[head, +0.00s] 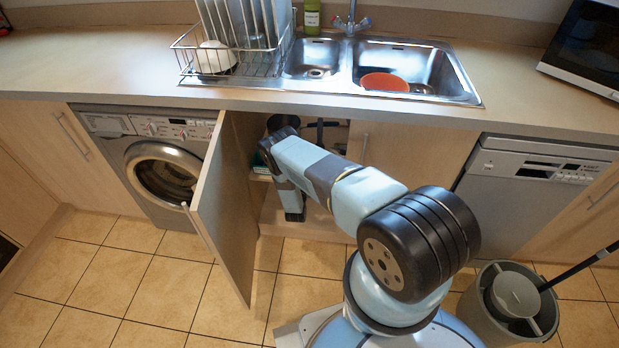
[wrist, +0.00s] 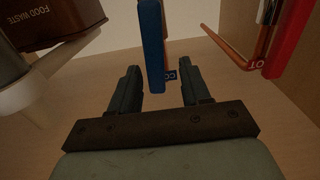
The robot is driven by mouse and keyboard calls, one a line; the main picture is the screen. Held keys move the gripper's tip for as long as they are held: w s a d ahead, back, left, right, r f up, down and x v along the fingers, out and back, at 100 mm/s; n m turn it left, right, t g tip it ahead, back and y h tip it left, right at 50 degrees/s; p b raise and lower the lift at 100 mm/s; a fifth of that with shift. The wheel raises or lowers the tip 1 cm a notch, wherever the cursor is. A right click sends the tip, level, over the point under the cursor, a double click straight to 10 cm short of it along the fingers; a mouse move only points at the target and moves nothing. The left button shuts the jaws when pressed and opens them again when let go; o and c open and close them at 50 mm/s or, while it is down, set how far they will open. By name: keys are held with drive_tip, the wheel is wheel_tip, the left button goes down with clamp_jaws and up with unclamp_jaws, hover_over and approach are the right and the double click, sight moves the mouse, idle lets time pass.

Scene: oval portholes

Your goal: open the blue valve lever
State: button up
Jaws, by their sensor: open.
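The blue valve lever (wrist: 152,45) shows in the wrist view as a long narrow blue bar coming down from the top edge. A small tag with the letters "CO" is at its lower end. My gripper (wrist: 160,82) is open, with one finger on each side of the lever's lower end. The lever appears apart from both fingers, nearer the left one; whether it lies at their depth is hard to tell. In the head view my arm reaches into the open cabinet under the sink, and the gripper and lever are hidden there.
A red lever (wrist: 291,40) with a copper pipe (wrist: 262,38) stands at the right in the wrist view. A brown "FOOD WASTE" container (wrist: 55,22) and a pale pipe (wrist: 40,90) are at the left. The cabinet door (head: 225,200) stands open left of my arm.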

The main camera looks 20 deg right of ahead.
drive_tip(key=v, duration=1.3)
drive_tip(key=shift+s+a, duration=0.2)
drive_tip(key=shift+s, duration=0.15)
drive_tip(key=shift+d, duration=0.1)
